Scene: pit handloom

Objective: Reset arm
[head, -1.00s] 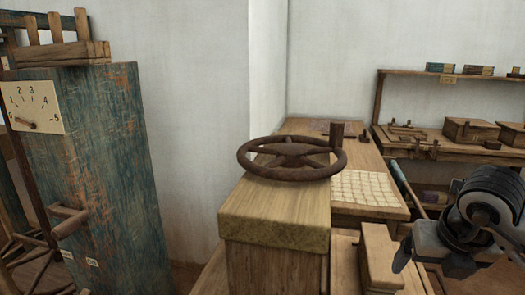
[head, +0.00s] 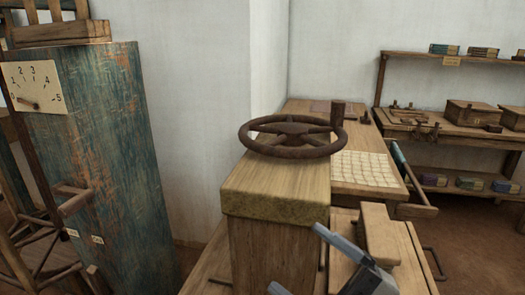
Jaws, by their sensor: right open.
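My right gripper (head: 294,257) is at the bottom of the head view, right of centre. Its two grey fingers point up and left and stand apart with nothing between them. In the picture it overlaps the lower right of the wooden post (head: 280,190) and the bench behind; I cannot tell whether it touches either. A dark rusty handwheel (head: 292,137) lies flat on top of the post, above and apart from the fingers. My left gripper is not in view.
A blue-green cabinet (head: 105,150) with a numbered dial (head: 38,88) and wooden handle (head: 74,201) stands left. A bench with a gridded cloth (head: 364,168) is behind the post. Shelves (head: 450,58) line the back right. Floor (head: 475,235) shows clear at right.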

